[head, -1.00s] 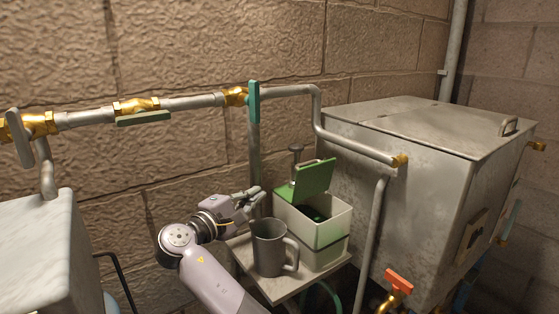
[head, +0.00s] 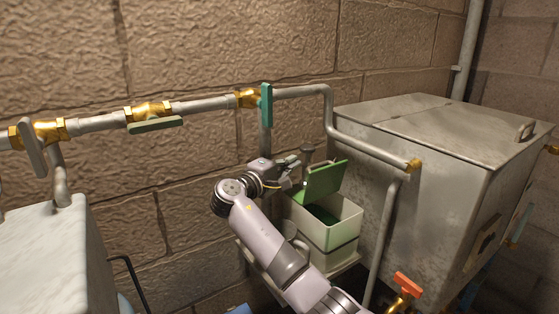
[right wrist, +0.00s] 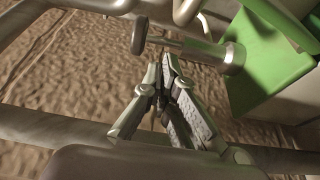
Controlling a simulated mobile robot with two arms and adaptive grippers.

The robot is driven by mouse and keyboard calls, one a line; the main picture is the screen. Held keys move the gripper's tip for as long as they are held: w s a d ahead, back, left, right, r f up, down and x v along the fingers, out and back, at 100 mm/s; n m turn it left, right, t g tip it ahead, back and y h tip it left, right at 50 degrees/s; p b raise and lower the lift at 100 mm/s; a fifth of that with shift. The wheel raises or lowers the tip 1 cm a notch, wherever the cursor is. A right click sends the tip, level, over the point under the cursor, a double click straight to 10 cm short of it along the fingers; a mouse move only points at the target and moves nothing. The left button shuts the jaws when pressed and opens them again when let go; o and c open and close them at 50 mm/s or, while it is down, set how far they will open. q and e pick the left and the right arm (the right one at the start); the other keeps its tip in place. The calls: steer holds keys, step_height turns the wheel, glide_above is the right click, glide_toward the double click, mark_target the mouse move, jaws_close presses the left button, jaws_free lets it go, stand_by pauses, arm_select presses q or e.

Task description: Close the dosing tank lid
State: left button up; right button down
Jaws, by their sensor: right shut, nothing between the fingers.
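The dosing tank (head: 334,236) is a small white and pale green box on a shelf. Its green lid (head: 326,179) stands open, tilted up at the tank's back left edge; the lid also shows at the upper right of the right wrist view (right wrist: 262,62). My right gripper (head: 294,160) is shut and empty, just left of the raised lid and behind it, apart from it. In the right wrist view the closed fingers (right wrist: 168,75) point toward a metal rod with a round knob (right wrist: 139,36), beside the lid. My left gripper is not in view.
A pipe with brass valves (head: 150,110) runs along the wall; a teal lever (head: 266,105) hangs above my right gripper. A large metal tank (head: 430,160) stands right of the dosing tank.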

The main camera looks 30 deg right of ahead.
mark_target(320, 178)
steer(key=shift+s+r+p, duration=0.2)
steer(key=shift+s+p, duration=0.1)
steer(key=shift+s, duration=0.75)
steer(key=shift+s+d+f, duration=0.1)
steer(key=shift+s, duration=0.2)
